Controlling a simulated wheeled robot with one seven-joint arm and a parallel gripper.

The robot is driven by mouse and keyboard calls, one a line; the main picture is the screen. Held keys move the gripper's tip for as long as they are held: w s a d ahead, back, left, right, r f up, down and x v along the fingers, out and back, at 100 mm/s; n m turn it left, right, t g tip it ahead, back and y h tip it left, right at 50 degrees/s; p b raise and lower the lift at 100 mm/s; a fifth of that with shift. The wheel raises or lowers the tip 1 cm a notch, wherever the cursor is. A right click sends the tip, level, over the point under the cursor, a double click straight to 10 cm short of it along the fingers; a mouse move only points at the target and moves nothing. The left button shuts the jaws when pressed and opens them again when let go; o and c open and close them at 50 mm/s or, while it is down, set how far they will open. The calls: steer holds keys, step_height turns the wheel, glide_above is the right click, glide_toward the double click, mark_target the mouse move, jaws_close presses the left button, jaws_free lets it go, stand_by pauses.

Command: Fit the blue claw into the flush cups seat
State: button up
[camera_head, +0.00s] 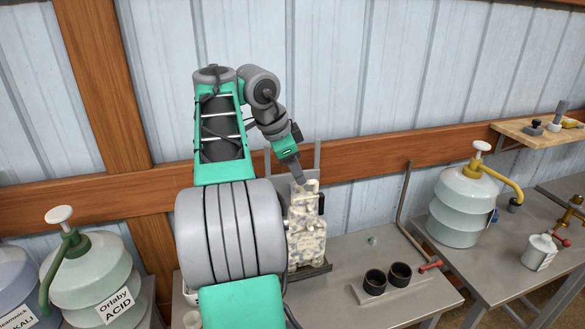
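My gripper (298,178) points down at the top of a mottled cream-and-grey upright unit (306,228). The fingertips are small and overlap the unit, so I cannot tell whether they are open, shut or touching it. I cannot clearly make out a blue claw; my arm hides part of the unit and the bench. Two black open cups (375,282) stand side by side on a grey base on the bench, right of the unit. I cannot tell whether these are the flush cups seat.
The grey bench (345,312) has bare room around the cups. A bent metal bar (402,210) and a red-handled part (430,265) are at its right. Pump containers stand left (95,280) and right (458,208). A wooden shelf (540,130) is upper right.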

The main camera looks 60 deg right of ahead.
steer(key=b+x, duration=0.2)
steer(key=x, duration=0.4)
steer(key=shift+d+f+b, duration=0.15)
steer(key=shift+f+b, duration=0.05)
steer(key=shift+b, duration=0.1)
jaws_close()
stand_by(0.9)
steer(key=c, duration=0.7)
jaws_free()
steer(key=shift+r, duration=0.15)
jaws_close()
